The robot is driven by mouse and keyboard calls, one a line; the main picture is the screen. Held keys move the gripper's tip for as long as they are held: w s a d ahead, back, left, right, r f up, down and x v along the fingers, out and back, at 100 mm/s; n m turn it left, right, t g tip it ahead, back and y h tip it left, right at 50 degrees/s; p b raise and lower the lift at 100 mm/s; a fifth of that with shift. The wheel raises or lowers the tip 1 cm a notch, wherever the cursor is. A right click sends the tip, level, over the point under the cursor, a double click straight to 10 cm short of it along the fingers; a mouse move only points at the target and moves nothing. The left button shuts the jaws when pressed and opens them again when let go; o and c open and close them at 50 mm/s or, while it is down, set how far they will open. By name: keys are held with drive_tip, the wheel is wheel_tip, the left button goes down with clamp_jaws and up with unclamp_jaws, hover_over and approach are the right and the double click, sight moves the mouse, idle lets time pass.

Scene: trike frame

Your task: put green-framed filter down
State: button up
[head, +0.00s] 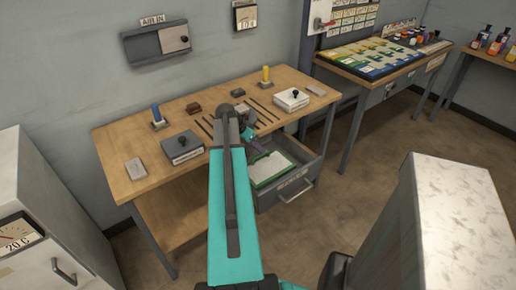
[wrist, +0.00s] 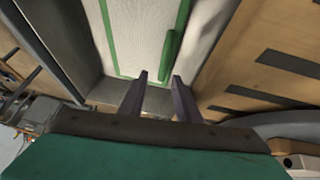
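The green-framed filter (head: 272,182), a pale panel with a green rim, lies in the open grey drawer (head: 288,197) under the workbench. The wrist view shows its pale face (wrist: 135,32) and a raised green grip (wrist: 171,55) on its right edge. In the head view my teal arm partly hides the drawer, and the gripper (head: 256,150) is small at the drawer's back.
The wooden workbench (head: 146,153) bears a blue-handled tool (head: 156,117), a yellow-handled tool (head: 266,77), grey boxes with black knobs (head: 183,147) and several dark strips. A white cabinet (head: 20,190) stands at left. The floor (head: 345,180) right of the drawer is clear.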

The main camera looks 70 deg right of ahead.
drive_tip(key=p+v, duration=0.3)
drive_tip(key=v, duration=0.7)
drive_tip(key=shift+w+a+r, duration=0.15)
drive_tip(key=shift+w+r, duration=0.05)
drive_tip(key=shift+r, duration=0.1)
idle(0.4)
